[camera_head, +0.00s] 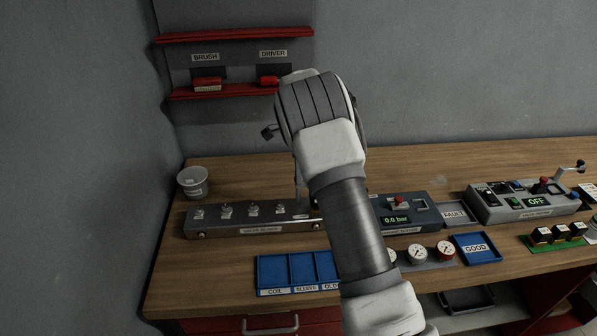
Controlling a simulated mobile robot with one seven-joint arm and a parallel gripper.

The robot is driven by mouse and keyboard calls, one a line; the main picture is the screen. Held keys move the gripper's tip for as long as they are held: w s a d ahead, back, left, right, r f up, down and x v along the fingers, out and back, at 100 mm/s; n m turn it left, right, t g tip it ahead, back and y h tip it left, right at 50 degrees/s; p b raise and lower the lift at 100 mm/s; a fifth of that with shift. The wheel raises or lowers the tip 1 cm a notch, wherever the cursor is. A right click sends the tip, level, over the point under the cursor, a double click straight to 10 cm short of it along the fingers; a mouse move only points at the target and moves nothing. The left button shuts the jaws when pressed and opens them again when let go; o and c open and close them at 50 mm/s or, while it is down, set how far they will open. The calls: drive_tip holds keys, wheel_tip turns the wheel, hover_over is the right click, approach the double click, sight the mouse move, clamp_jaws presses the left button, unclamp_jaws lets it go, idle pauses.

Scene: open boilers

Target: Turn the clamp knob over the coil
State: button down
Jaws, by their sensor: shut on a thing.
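My arm rises from the bottom right, and its broad grey wrist joint fills the middle of the view. My gripper's fingers are hidden behind it, so what they hold does not show. A small dark part (269,132) juts out left of the wrist; I cannot tell what it belongs to. A thin pale post (298,184) shows below the wrist, just above the long grey valve block (258,222). Several small metal fittings (253,211) stand along this block. I cannot make out the clamp knob or the coil; the block's right end is behind my arm.
A blue tray (289,291) with labelled compartments lies in front. A white cup (193,182) stands at the back left. A pressure unit (398,211), gauges (417,253), a GOOD tray (477,248) and a switch box (520,201) stand right. Tool shelf (232,91) is on the wall.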

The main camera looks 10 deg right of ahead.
drive_tip(key=c, duration=0.6)
unclamp_jaws()
wheel_tip(320, 180, up, 18)
drive_tip(key=shift+f, duration=0.2)
drive_tip(key=shift+r, duration=0.1)
